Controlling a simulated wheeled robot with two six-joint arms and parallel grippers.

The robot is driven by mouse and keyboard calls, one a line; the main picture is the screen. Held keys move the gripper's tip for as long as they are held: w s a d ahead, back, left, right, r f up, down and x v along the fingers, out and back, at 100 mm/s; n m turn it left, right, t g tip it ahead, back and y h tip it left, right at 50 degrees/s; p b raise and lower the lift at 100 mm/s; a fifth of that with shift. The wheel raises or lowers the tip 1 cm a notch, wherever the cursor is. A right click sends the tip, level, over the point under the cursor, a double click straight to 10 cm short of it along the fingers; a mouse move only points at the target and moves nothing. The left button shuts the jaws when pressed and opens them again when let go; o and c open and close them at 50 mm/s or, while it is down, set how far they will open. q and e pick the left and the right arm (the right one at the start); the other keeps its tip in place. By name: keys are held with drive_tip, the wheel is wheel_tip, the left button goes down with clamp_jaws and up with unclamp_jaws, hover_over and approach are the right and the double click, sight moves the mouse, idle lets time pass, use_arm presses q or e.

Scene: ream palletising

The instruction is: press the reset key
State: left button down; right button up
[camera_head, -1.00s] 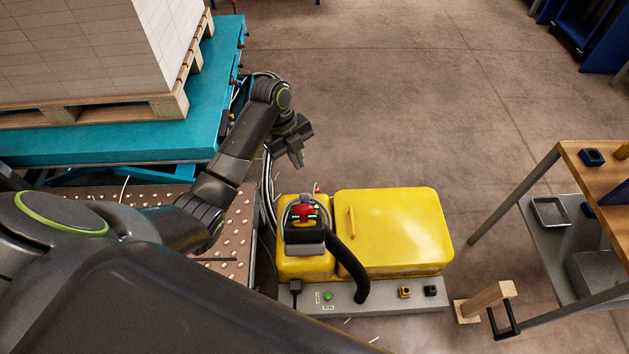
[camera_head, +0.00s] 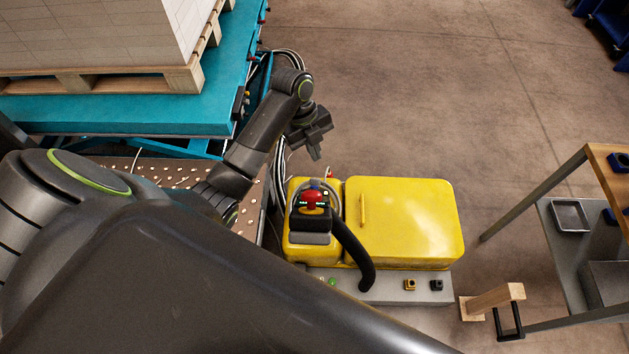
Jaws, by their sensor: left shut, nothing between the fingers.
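My left gripper (camera_head: 316,152) hangs shut and empty, pointing down, above and behind the yellow machine (camera_head: 404,222). It appears apart from the machine. A red knob or button (camera_head: 312,198) sits on the machine's left section, with small green lights around it. A green button (camera_head: 332,282) is on the machine's grey base (camera_head: 393,292), partly cut off by my arm in front. I cannot tell which control is the reset key; no readable label shows. My right gripper is out of view.
A teal lift table (camera_head: 150,112) at upper left carries a wooden pallet (camera_head: 130,81) with a tall white stack (camera_head: 85,35). A black hose (camera_head: 353,255) curves over the machine's front. A wooden-topped bench (camera_head: 609,165) stands at right. The floor behind the machine is clear.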

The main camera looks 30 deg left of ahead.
use_arm(q)
drive_tip(key=shift+s+d+f, duration=0.3)
drive_tip(key=shift+s+f, duration=0.25)
drive_tip(key=shift+s, duration=0.05)
drive_tip(key=shift+s+d+f, duration=0.3)
drive_tip(key=shift+s+f, duration=0.25)
drive_tip(key=shift+s+d+f, duration=0.2)
drive_tip(key=shift+s+f, duration=0.15)
drive_tip(key=shift+s, duration=0.1)
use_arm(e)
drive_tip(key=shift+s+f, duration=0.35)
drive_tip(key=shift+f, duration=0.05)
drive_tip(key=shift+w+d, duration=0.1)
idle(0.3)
use_arm(q)
drive_tip(key=shift+s, duration=0.1)
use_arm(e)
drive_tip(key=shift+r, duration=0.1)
use_arm(q)
drive_tip(key=shift+s+d+f, duration=0.1)
drive_tip(key=shift+f, duration=0.05)
drive_tip(key=shift+s+f, duration=0.1)
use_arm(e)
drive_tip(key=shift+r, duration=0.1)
